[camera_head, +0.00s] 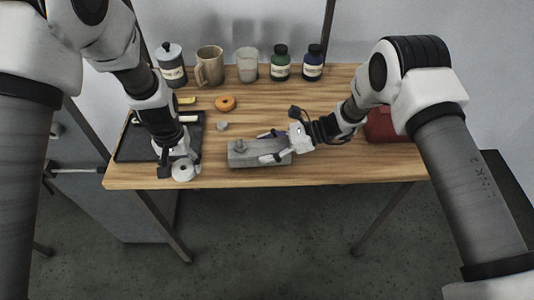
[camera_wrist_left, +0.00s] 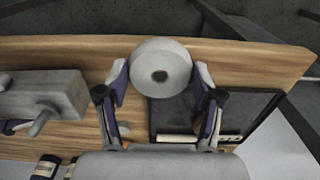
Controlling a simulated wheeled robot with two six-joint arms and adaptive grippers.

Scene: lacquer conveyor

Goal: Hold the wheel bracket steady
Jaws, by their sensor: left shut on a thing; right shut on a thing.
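The wheel bracket (camera_head: 241,158) is a grey block with a short peg standing up near its left end. It lies near the front edge of the table and also shows at the left of the left wrist view (camera_wrist_left: 52,95). My right gripper (camera_head: 268,147) is shut on the bracket from the right, one finger along each long side. My left gripper (camera_head: 180,167) is shut on a white wheel (camera_head: 182,171) with a dark centre hole. The wheel sits between both fingers in the left wrist view (camera_wrist_left: 147,66), left of the bracket and apart from it.
A black tray (camera_head: 130,147) lies under and behind my left gripper. An orange ring (camera_head: 225,103) and a small grey piece (camera_head: 222,126) lie mid-table. A canister, mug (camera_head: 210,68), glass and two bottles line the back. A red box (camera_head: 381,126) is at right.

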